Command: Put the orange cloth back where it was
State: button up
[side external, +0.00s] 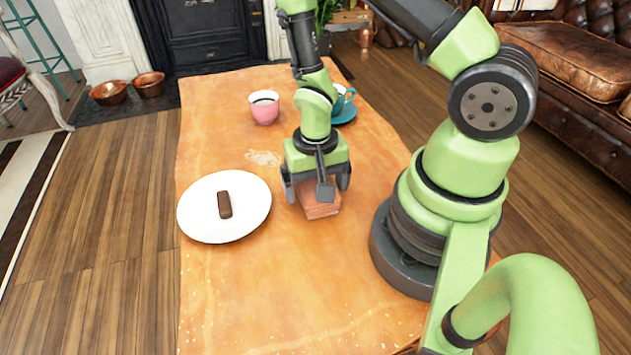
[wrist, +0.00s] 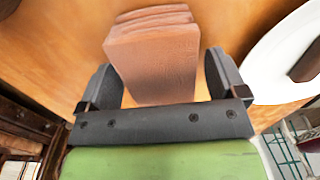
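The orange cloth (side external: 319,209) is folded into a small stacked block on the wooden table, right of the white plate. It also shows in the wrist view (wrist: 155,62), its layered edge at the top. My gripper (side external: 317,186) points down over the cloth and hides part of it in the side view. In the wrist view my gripper (wrist: 162,72) is open, with one finger on each side of the cloth. A gap shows beside the right finger; contact at the left finger is hard to tell.
A white plate (side external: 194,216) with a dark brown bar (side external: 225,205) lies left of my gripper. A pink cup (side external: 265,110) and a teal cup (side external: 342,102) on a teal saucer (side external: 346,116) stand farther back. A pale patch (side external: 263,158) marks the table (side external: 262,300). The near table is clear.

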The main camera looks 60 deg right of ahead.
jog(key=shift+r, duration=0.15)
notch_tip(320, 180, up, 13)
notch_tip(320, 180, up, 10)
jog(key=n+t, duration=0.2)
jog(key=t, duration=0.2)
send_over(315, 182)
jog(key=a, duration=0.2)
jog(key=s+a+r+n+t+y, duration=0.2)
jog(key=s+r+n+t, duration=0.1)
jog(key=s+r, duration=0.3)
jog(key=shift+a+r, duration=0.4)
jog(key=shift+r, duration=0.05)
jog(key=shift+s, duration=0.1)
dwell(0.4)
